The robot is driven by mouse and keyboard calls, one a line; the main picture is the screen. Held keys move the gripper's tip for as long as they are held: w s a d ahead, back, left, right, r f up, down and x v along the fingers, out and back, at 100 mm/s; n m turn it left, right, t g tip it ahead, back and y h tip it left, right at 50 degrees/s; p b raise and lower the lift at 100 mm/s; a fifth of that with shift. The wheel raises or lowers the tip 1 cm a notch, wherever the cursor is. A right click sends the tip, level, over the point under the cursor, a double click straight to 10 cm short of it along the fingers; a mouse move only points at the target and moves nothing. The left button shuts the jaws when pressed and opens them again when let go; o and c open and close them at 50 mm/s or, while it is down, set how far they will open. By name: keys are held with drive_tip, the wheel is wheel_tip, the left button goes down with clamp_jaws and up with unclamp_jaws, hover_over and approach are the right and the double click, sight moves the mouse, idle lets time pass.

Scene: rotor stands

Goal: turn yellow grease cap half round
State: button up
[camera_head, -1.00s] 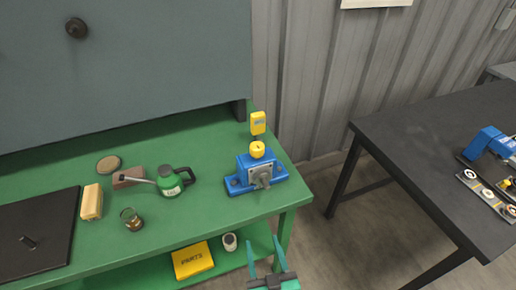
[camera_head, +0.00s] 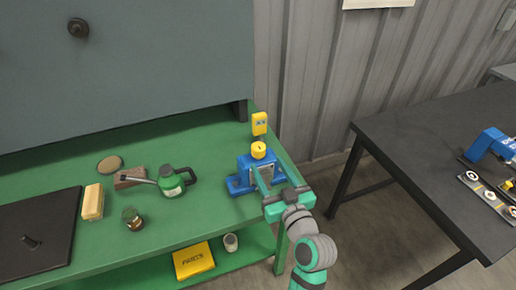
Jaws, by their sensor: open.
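The yellow grease cap (camera_head: 258,150) sits on top of a blue rotor stand (camera_head: 240,183) at the right end of the green bench. My gripper (camera_head: 271,178) is open in front of the stand, with its fingers pointing toward it and lying below the cap in the picture. The fingers overlap the stand's front face and partly hide it. I cannot tell whether they touch it. A yellow tag (camera_head: 259,123) stands upright behind the cap.
A yellow box (camera_head: 192,261) lies on the lower shelf. A black table (camera_head: 420,150) stands right, across a gap.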

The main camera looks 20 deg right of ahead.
sight(261, 154)
drive_tip(key=w, duration=0.8)
drive_tip(key=shift+w+a, duration=0.15)
drive_tip(key=shift+w, duration=0.4)
drive_tip(key=c, duration=1)
